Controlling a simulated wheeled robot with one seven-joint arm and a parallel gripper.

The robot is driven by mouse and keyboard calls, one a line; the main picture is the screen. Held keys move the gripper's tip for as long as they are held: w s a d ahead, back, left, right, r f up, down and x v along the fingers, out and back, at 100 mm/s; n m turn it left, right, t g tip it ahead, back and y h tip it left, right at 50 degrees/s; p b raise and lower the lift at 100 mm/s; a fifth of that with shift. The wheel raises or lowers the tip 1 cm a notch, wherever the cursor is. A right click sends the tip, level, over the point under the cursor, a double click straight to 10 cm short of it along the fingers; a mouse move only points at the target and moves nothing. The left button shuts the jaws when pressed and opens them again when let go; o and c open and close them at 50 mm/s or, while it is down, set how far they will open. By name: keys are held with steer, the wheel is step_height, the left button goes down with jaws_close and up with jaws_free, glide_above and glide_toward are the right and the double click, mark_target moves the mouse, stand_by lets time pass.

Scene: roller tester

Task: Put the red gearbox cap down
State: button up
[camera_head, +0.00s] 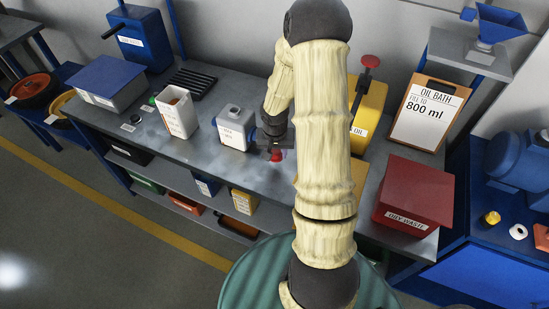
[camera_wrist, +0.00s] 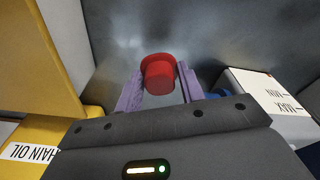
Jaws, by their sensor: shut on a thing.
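The red gearbox cap (camera_wrist: 159,72) is between the two purple fingers of my gripper (camera_wrist: 160,88) in the wrist view, gripped from both sides. In the head view the red cap (camera_head: 277,155) shows just under my gripper (camera_head: 273,142), low over the grey workbench top (camera_head: 255,172). I cannot tell whether the cap touches the bench. My arm hides part of the bench to the right of it.
A white container marked MAX and MIN (camera_head: 234,130) stands just left of my gripper. A yellow can (camera_head: 368,110) labelled chain oil stands to the right. A white jug (camera_head: 177,112) is further left. The red oily waste box (camera_head: 415,195) stands at the right. Bare bench lies in front.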

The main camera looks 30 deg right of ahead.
mark_target(276, 159)
steer(key=shift+f, duration=1.85)
steer(key=shift+f+b, duration=0.15)
steer(key=shift+b, duration=0.25)
steer(key=o, duration=1)
steer(key=shift+c, duration=0.2)
step_height(276, 159, up, 12)
steer(key=s+p, duration=0.1)
steer(key=p, duration=0.1)
steer(key=shift+a, duration=0.45)
